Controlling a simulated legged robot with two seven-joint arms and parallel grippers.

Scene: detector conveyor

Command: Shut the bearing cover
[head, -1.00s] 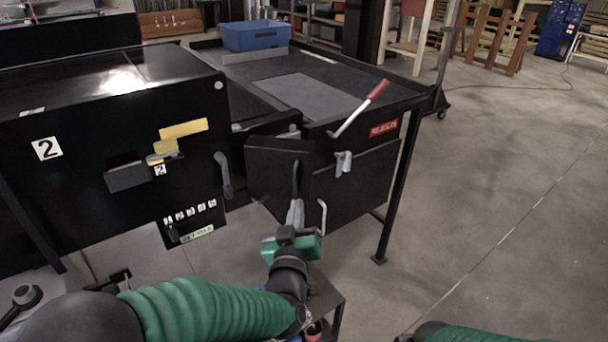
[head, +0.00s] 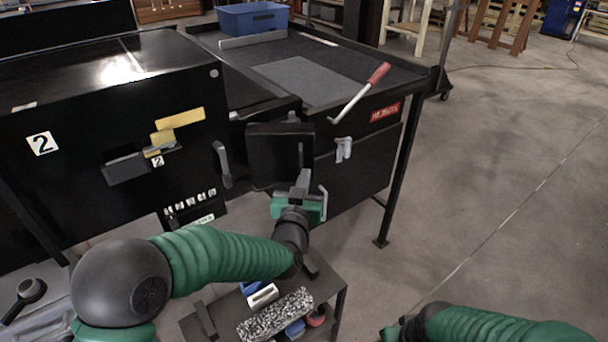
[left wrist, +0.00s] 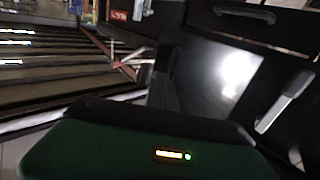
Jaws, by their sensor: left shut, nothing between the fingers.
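The bearing cover appears to be the black hinged panel (head: 268,152) between the machine marked 2 and the table on the right. It stands out at an angle, open. My left gripper (head: 302,180) is shut and empty, its fingers upright in front of the panel's right part. I cannot tell whether they touch it. In the left wrist view, the finger (left wrist: 163,88) is beside a dark panel with a bright reflection (left wrist: 220,80). My right gripper (head: 392,332) shows only partly at the bottom edge, and its jaws cannot be made out.
The black machine (head: 80,100) has a grey handle (head: 222,165). A red-handled lever (head: 360,92) and a grey latch (head: 343,149) are on the table's front. A small cart (head: 220,318) with loose items stands below my left arm.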

